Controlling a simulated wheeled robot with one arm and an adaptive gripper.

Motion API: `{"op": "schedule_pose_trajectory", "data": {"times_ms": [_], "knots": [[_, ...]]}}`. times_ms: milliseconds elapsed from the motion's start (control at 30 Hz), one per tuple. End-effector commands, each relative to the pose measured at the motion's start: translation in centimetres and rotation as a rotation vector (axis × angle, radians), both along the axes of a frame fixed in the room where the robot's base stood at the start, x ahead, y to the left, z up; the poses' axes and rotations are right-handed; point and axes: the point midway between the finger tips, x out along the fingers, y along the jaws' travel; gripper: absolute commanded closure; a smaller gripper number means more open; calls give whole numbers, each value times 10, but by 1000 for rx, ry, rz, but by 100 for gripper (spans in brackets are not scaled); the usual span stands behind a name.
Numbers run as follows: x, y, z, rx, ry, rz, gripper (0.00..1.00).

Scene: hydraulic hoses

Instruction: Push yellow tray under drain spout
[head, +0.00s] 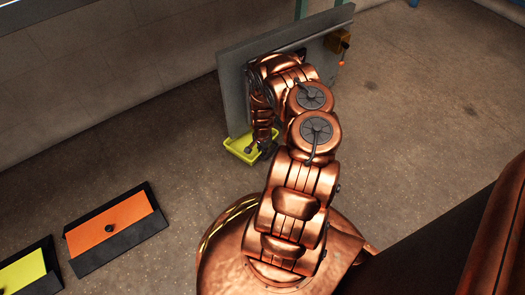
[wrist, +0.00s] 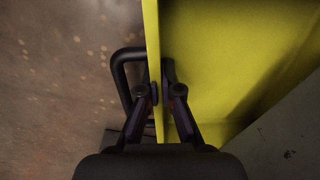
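The yellow tray (head: 236,150) sits on the floor at the lower left edge of a grey upright panel (head: 234,95). In the wrist view, the tray's wall (wrist: 152,40) runs between the two fingers of my gripper (wrist: 161,94), and its yellow inside lies to the right. The fingers are close together, one on each side of the wall, and look shut on it. A black bent handle (wrist: 122,72) shows left of the wall. In the head view, my gripper (head: 258,148) is at the tray's right end, partly hidden by my arm. I cannot make out a drain spout.
A brass-coloured fitting (head: 340,42) with an orange-tipped lever is on the panel's upper right. An orange-topped black box (head: 108,231) and a yellow-topped one (head: 22,272) stand at lower left. The floor between them and the tray is clear.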

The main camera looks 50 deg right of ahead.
Motion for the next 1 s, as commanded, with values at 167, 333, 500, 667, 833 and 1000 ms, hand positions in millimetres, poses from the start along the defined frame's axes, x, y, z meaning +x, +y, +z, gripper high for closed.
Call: {"op": "schedule_pose_trajectory", "data": {"times_ms": [167,333,500,667,833,1000], "knots": [[-1,1,0,1,1,0,100],[-4,4,2,2,2,2,100],[-8,8,2,1,0,3,100],[-11,10,1,0,1,2,100],[-14,10,0,4,4,1,100],[-15,11,0,5,6,-1,86]]}}
